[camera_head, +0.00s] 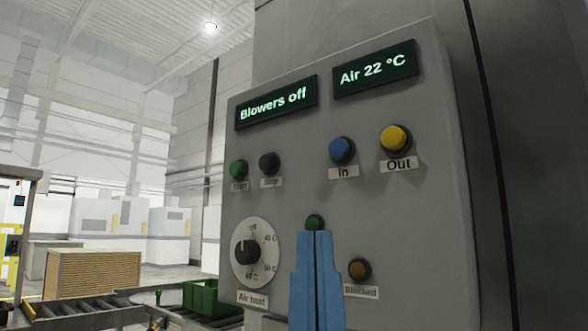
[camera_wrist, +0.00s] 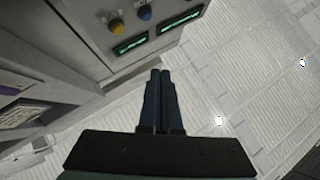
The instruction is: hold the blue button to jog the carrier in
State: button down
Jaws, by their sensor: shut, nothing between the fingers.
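The blue button (camera_head: 342,150), labelled "In", sits on the upper part of the grey control panel (camera_head: 300,130), left of the yellow "Out" button (camera_head: 396,138). My gripper (camera_head: 315,236) has its two blue fingers together, pointing up, below the blue button in the picture and apart from it. The fingertips overlap the view just under a green lamp (camera_head: 314,222). In the wrist view the blue button (camera_wrist: 145,12) and yellow button (camera_wrist: 117,29) show at the top, beyond and left of the shut fingers (camera_wrist: 159,74).
The panel also has a green Start button (camera_head: 238,169), a dark Stop button (camera_head: 269,163), an air heat dial (camera_head: 254,252) and an amber "Blocked" lamp (camera_head: 359,269). The displays read "Blowers off" (camera_head: 277,102) and "Air 22 °C" (camera_head: 375,69). A green crate (camera_head: 205,298) stands at lower left.

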jog(key=shift+a, duration=0.25)
jog(key=w+a+r+n+g+y+p, duration=0.1)
jog(key=w+r+n+g+p, duration=0.2)
jog(key=p, duration=1.5)
jog(key=w+a+r+n+g+y+p, duration=0.1)
jog(key=w+r+p, duration=0.5)
jog(key=p, duration=1.3)
notch_tip(320, 180, up, 4)
jog(key=n+g+y, duration=0.1)
jog(key=n+g, duration=0.1)
jog(key=n, duration=0.1)
jog(key=shift+w+a+r, duration=0.15)
jog(key=shift+a+r, duration=0.05)
jog(key=shift+a, duration=0.15)
jog(key=shift+f, duration=0.2)
jog(key=shift+w, duration=0.1)
